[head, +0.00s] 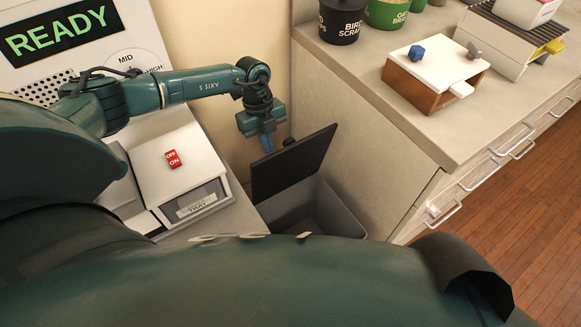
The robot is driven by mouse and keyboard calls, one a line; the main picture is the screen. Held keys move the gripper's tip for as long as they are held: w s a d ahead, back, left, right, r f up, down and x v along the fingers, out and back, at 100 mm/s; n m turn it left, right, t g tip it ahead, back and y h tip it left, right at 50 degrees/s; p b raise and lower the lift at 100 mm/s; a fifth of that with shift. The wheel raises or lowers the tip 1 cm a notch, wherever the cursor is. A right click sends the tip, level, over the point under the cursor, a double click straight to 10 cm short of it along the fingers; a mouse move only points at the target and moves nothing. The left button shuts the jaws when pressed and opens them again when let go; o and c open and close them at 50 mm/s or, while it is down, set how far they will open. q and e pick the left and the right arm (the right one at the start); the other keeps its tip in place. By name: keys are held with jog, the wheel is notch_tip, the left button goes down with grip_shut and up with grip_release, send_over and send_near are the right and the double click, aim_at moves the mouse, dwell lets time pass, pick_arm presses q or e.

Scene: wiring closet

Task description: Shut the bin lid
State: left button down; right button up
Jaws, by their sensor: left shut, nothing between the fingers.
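The grey bin (346,207) stands on the floor between the white machine and the counter. Its dark lid (294,163) is raised and tilted, so the bin's inside shows beneath it. My left gripper (267,143) points down just behind the lid's upper left edge, with its blue fingers shut and empty. I cannot tell whether the fingers touch the lid. My right gripper is not in view. The lower part of the bin is hidden behind my own body in the foreground.
The counter (375,95) with drawers stands close on the bin's right. It carries black and green tubs, a white-topped brown box (436,73) and a slatted unit. A white machine with a red switch (173,158) stands at left. Wooden floor (530,205) is clear at right.

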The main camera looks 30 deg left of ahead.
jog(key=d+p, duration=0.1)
jog(key=p, duration=0.2)
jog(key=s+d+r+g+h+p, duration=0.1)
jog(key=p, duration=0.2)
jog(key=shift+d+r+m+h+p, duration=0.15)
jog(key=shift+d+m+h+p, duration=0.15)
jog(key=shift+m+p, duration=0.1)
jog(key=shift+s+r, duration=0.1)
dwell(1.1)
